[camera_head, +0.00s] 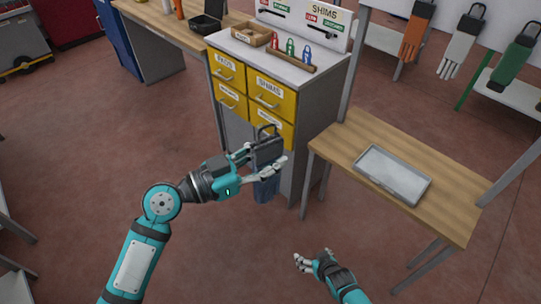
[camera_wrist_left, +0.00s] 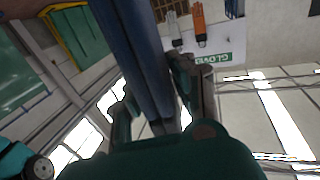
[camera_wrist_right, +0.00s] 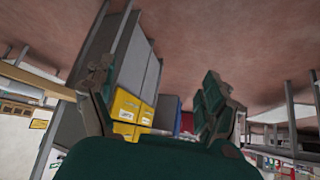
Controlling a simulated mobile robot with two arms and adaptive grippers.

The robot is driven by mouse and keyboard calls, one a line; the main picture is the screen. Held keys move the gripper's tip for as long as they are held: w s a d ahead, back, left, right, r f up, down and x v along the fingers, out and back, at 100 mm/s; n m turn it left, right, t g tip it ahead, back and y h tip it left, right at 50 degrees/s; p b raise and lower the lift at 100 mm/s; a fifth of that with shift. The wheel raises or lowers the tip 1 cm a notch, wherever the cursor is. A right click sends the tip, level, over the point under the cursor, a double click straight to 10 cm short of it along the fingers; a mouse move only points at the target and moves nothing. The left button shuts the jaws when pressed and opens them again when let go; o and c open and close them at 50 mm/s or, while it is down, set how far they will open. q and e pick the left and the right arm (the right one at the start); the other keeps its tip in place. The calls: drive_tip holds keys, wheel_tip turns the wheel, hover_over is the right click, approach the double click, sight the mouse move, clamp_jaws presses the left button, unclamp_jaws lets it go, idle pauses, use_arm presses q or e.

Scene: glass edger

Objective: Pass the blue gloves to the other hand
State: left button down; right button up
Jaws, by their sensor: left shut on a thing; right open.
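The blue gloves (camera_head: 265,188) hang in my left gripper (camera_head: 268,164), with a dark cuff and a hook-like loop above the fingers and the blue part below. In the left wrist view the blue gloves (camera_wrist_left: 140,55) run up between the two fingers, which are shut on them. My right gripper (camera_head: 314,260) is lower and to the right, open and empty, apart from the gloves. The right wrist view shows its two fingers spread (camera_wrist_right: 155,100) with nothing between them.
A cabinet with yellow drawers (camera_head: 268,90) stands just behind the gloves. A wooden table (camera_head: 455,215) with a grey tray (camera_head: 393,175) is at right. Orange (camera_head: 416,35), white (camera_head: 461,45) and green (camera_head: 515,58) gloves hang at upper right. The floor between my arms is clear.

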drive_tip(key=s+d+f+g, duration=0.2)
drive_tip(key=s+f, duration=0.3)
drive_tip(key=s, duration=0.6)
drive_tip(key=s+d+f+g+h, duration=0.1)
drive_tip(key=s+f, duration=0.4)
drive_tip(key=s, duration=0.7)
drive_tip(key=s+d+f+g, duration=0.3)
drive_tip(key=s+f, duration=0.3)
drive_tip(key=s, duration=0.6)
drive_tip(key=shift+s+g+h, duration=0.15)
drive_tip(key=shift+g+h, duration=0.15)
drive_tip(key=shift+g, duration=0.1)
